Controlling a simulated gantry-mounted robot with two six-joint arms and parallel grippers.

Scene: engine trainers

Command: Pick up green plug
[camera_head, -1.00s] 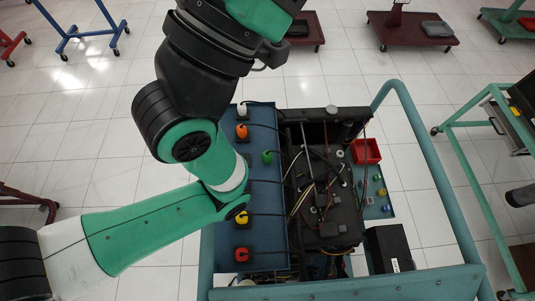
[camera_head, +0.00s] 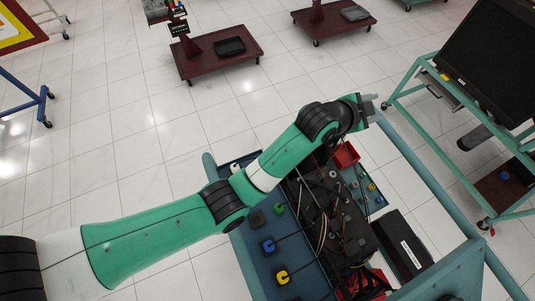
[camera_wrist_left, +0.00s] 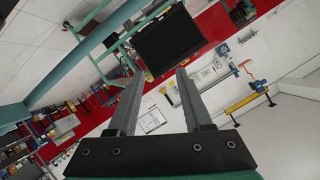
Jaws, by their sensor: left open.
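The green plug (camera_head: 279,208) sits on the blue panel (camera_head: 307,284) at the left side of the engine trainer, close to my left arm. The blue plug (camera_head: 268,244) and yellow plug (camera_head: 282,277) sit nearer on the same panel. The white plug (camera_head: 234,167) is beyond the arm. My left gripper (camera_head: 373,105) is past the trainer's far end, well to the upper right of the green plug. In the left wrist view its two fingers (camera_wrist_left: 158,80) are apart with nothing between them. The green plug does not show there. My right gripper is not in view.
The engine (camera_head: 345,225) with loose cables is right of the panel. A red tray (camera_head: 346,155) and a black box (camera_head: 402,244) are beside it. A teal frame rail (camera_head: 425,178) bounds the right side. A trolley with a black monitor (camera_head: 497,55) stands at the right.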

